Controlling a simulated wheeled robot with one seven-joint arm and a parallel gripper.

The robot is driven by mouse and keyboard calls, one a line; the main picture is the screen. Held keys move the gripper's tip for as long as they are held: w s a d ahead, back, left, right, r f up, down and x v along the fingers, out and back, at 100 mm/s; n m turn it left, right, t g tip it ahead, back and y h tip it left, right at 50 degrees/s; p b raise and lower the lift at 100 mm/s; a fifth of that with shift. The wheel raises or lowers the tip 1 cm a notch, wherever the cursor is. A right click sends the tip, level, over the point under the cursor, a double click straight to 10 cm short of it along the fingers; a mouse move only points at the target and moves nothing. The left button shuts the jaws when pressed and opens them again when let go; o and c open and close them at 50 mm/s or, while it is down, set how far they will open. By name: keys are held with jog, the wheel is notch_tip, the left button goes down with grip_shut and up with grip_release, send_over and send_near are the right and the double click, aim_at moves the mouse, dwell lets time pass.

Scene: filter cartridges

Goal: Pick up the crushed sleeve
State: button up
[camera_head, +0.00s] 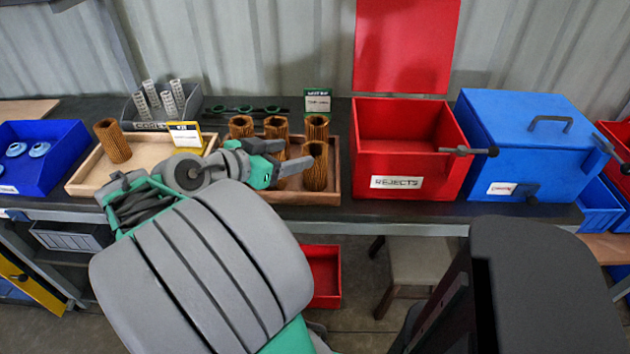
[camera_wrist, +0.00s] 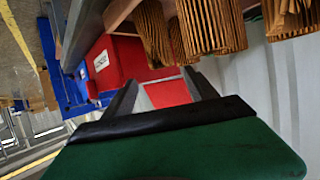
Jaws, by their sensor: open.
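Several brown pleated sleeves stand in the right wooden tray (camera_head: 334,190). They include a back left sleeve (camera_head: 241,126), a back middle sleeve (camera_head: 276,127), a back right sleeve (camera_head: 317,128) and a front right sleeve (camera_head: 316,168). Another part of a sleeve is mostly hidden behind my gripper. I cannot tell for certain which sleeve is crushed. My gripper (camera_head: 294,154) is open over the tray, its fingers close to the front right sleeve. In the wrist view my gripper (camera_wrist: 164,82) has a gap between its fingers, with pleated sleeves (camera_wrist: 210,25) just beyond them.
The left wooden tray (camera_head: 83,182) holds one leaning sleeve (camera_head: 112,141). A red REJECTS box (camera_head: 400,160) with its lid up stands right of the trays, beside a closed blue box (camera_head: 520,140). A grey bin (camera_head: 133,112) with white cartridges stands behind. A blue bin (camera_head: 60,135) is far left.

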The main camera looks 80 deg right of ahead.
aim_at(321, 148)
jog(key=x, duration=0.5)
jog(key=shift+s+d, duration=0.15)
jog(key=shift+s, duration=0.2)
jog(key=shift+s+d+f, duration=0.1)
jog(key=shift+d+f, duration=0.15)
jog(key=shift+d, duration=0.15)
jog(key=shift+c, duration=0.5)
grip_shut()
